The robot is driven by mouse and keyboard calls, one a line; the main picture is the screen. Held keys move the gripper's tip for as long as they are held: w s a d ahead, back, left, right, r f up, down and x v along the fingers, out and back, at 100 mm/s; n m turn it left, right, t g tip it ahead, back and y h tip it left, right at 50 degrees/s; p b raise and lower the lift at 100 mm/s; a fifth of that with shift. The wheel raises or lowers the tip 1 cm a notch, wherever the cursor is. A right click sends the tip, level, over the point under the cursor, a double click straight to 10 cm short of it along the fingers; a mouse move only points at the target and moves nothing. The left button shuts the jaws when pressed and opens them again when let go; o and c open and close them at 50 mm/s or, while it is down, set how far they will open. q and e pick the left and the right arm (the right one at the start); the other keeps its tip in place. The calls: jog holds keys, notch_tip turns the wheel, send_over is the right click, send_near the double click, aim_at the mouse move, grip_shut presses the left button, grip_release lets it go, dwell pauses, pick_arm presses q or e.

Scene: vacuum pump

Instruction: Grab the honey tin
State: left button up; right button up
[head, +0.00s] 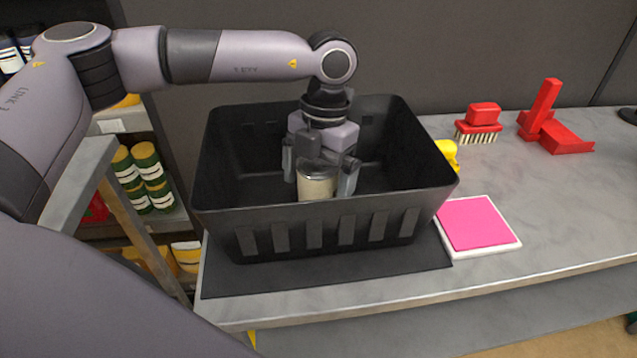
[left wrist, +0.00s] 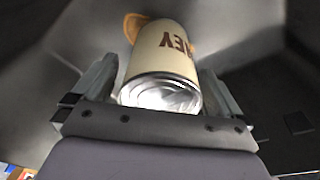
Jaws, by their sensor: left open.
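The honey tin (head: 316,184) is a cream can inside the black basket (head: 325,237) on the counter. In the left wrist view the honey tin (left wrist: 162,60) shows brown letters ending in "EY" and a shiny metal end facing the camera. My left gripper (head: 320,182) reaches down into the basket from above. Its fingers are open, one on each side of the tin. In the left wrist view the left gripper (left wrist: 160,95) also has the tin between its fingers; whether they touch it is unclear. The basket's front wall hides the tin's lower part. My right gripper is out of view.
The basket stands on a dark mat (head: 330,280) and its walls surround my gripper. A pink-topped white pad (head: 476,224), a yellow item (head: 447,152), a red brush (head: 480,120) and a red dustpan (head: 552,125) lie to the right. Shelves with green-and-yellow cans (head: 147,165) are at left.

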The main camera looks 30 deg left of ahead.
pick_arm(q)
jog(key=c, duration=1.4)
jog(key=shift+r, duration=0.1)
